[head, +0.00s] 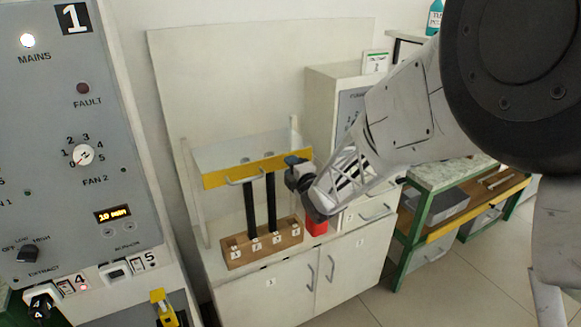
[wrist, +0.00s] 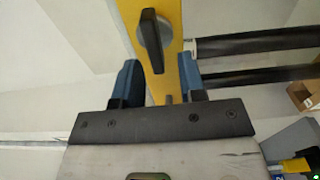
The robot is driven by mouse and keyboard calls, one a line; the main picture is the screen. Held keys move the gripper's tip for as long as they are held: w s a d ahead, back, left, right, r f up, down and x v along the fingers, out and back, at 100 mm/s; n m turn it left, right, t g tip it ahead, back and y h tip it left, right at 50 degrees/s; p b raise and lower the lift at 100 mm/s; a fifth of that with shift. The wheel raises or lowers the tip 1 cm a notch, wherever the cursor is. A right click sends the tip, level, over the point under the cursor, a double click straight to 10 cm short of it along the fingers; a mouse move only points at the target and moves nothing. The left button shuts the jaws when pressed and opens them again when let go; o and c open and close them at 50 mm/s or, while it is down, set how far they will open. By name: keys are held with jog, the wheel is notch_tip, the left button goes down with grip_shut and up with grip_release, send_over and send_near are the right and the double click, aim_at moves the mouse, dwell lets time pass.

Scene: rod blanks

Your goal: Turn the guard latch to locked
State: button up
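The guard is a clear panel with a yellow front bar (head: 235,176) and a handle, on the cabinet top. The yellow bar also runs up the middle of the wrist view (wrist: 170,70). The guard latch, a dark knob with a raised grip on a round base (wrist: 152,40), sits on this bar just beyond my fingertips, its grip roughly along the bar. My gripper (wrist: 157,74) is open, with its two blue fingers apart on either side of the bar and nothing held. In the head view my gripper (head: 299,176) is at the bar's right end and largely covers the latch.
Two black rods (head: 251,208) stand in a wooden block (head: 236,255) with numbered labels below the bar. A red container (head: 316,227) is right of the block. A grey control panel (head: 50,130) stands at left, and a green-framed bench (head: 411,210) at right.

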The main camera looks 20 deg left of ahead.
jog(key=v, duration=0.7)
dwell(0.5)
jog(key=shift+r, duration=0.1)
jog(key=s+d+r+m+g+h, duration=0.1)
jog(key=s+d+r+m+h, duration=0.15)
jog(key=d+m, duration=0.4)
jog(key=s+d+r+m+h, duration=0.2)
jog(key=s+d+m+h, duration=0.15)
jog(key=d, duration=0.65)
jog(key=s+d+r+m+g+h, duration=0.1)
jog(key=s+d+r+m+h, duration=0.2)
jog(key=d, duration=0.5)
jog(key=s+d+m+g+h, duration=0.1)
jog(key=s+d+m, duration=0.3)
jog(key=s, duration=0.4)
jog(key=s+d+r+m+g+h, duration=0.1)
jog(key=s+d+m+g, duration=0.3)
jog(key=s, duration=0.5)
jog(key=s+d+m+g+h, duration=0.2)
jog(key=s+d+m, duration=0.3)
jog(key=s, duration=0.3)
jog(key=shift+s+r+m+g, duration=0.25)
jog(key=shift+s+m+g, duration=0.15)
jog(key=shift+m+g, duration=0.25)
